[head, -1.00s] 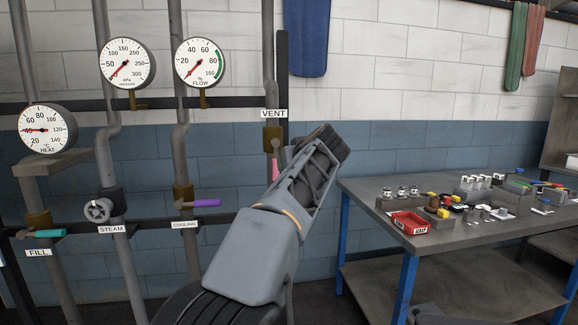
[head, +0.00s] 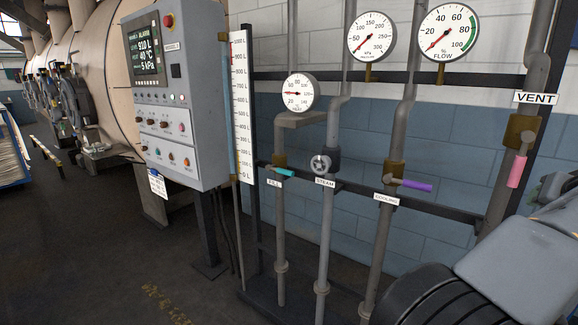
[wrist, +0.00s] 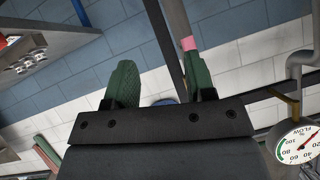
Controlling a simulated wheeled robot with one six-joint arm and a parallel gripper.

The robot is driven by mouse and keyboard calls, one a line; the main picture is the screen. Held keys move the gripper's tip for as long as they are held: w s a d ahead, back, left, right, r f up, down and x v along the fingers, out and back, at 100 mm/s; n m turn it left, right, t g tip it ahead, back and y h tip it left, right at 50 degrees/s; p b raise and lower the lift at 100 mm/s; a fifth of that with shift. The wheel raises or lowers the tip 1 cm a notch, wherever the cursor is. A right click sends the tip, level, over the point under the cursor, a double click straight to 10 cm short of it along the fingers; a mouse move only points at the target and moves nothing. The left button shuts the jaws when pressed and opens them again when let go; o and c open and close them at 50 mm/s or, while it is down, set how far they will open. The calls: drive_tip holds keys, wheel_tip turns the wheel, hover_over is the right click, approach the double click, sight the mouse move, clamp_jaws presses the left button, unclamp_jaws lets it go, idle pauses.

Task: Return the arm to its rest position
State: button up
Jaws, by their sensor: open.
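My arm (head: 530,262) reaches in from the lower right of the head view, and its far end is cut off by the picture edge. My gripper (wrist: 160,88) shows in the wrist view with its two green fingers wide apart and nothing between them. The pink handle of the VENT valve (head: 517,171) hangs down near my arm in the head view. In the wrist view a pink piece (wrist: 188,43) shows just beyond the right finger; I cannot tell how far apart they are.
Pipes carry a teal FILL handle (head: 284,173), a STEAM wheel (head: 320,164) and a purple COOLING handle (head: 417,185). A grey control panel (head: 184,95) stands left. The workbench edge (wrist: 60,42) shows upper left in the wrist view. Floor at left is mostly clear.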

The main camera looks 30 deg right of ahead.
drive_tip(key=w+a+f+n+g+y+p, duration=0.15)
drive_tip(key=w+a+f+y+p, duration=0.3)
drive_tip(key=w+a, duration=0.6)
drive_tip(key=w+a+f+n+y+p, duration=0.2)
drive_tip(key=w+a+f+y+p, duration=0.3)
drive_tip(key=w+a, duration=0.55)
drive_tip(key=w+a+r+n+p, duration=0.1)
drive_tip(key=a+n+p, duration=0.3)
drive_tip(key=a, duration=1)
drive_tip(key=w+a+r+n+p, duration=0.1)
drive_tip(key=a+n+p, duration=0.3)
drive_tip(key=a, duration=1.1)
drive_tip(key=n, duration=0.3)
drive_tip(key=shift+w+a+g+p, duration=0.2)
drive_tip(key=shift+w+g+p, duration=0.05)
drive_tip(key=shift+g+p, duration=0.1)
